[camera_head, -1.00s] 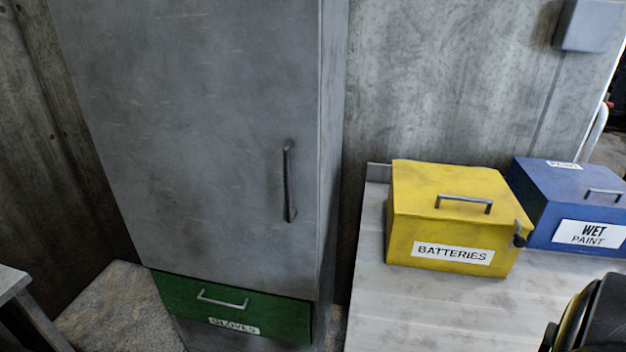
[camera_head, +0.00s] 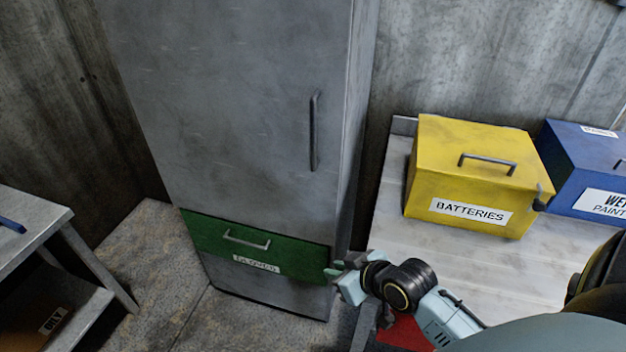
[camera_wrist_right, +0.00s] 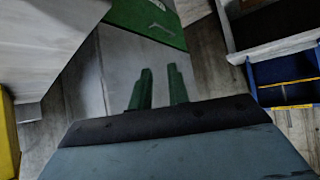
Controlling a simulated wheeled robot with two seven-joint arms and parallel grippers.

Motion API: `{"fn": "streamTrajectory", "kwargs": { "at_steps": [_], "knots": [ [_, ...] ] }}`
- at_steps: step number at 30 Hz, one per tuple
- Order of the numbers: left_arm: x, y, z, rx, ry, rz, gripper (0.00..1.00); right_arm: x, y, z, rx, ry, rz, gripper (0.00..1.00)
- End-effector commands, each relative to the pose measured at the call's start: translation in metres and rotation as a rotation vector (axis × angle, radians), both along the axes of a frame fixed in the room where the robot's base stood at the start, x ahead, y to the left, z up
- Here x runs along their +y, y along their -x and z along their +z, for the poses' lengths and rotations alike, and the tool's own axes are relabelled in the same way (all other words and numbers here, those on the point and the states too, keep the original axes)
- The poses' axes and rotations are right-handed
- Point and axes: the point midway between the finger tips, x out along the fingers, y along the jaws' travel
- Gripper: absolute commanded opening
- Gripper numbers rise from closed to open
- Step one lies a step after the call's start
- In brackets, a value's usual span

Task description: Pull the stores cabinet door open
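The tall grey stores cabinet has a flat door (camera_head: 230,110), which looks shut. Its dark vertical handle (camera_head: 314,135) is near the door's right edge. A green drawer (camera_head: 205,235) with a pale bar handle lies below the door, and a green panel with a handle also shows in the right wrist view (camera_wrist_right: 125,14). My right gripper (camera_head: 338,279) is low at the cabinet's lower right corner, below and apart from the door handle. In the right wrist view its two fingers (camera_wrist_right: 158,88) stand apart with nothing between them. My left gripper is out of view.
A pale bench (camera_head: 385,215) right of the cabinet holds the yellow BATTERIES box (camera_head: 430,175) and a blue WET PAINT box (camera_head: 565,165). A grey table (camera_head: 35,220) stands at the left. The floor (camera_head: 150,270) before the cabinet's left side is clear.

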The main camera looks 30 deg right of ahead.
Motion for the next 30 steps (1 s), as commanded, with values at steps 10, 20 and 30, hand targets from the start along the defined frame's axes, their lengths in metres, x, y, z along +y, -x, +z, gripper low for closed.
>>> {"fn": "streamTrajectory", "kwargs": {
  "at_steps": [10, 20, 30],
  "knots": [
    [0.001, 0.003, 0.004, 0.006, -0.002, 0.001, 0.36, -0.070, -0.068, 0.173, -0.609, -0.077, -0.050, 0.18],
    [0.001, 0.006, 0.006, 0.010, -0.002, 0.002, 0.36, -0.079, -0.092, 0.201, -0.704, -0.091, -0.066, 0.18],
    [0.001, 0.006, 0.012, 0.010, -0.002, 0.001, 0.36, -0.071, -0.153, 0.201, -0.701, -0.091, -0.064, 0.18]
  ]
}}
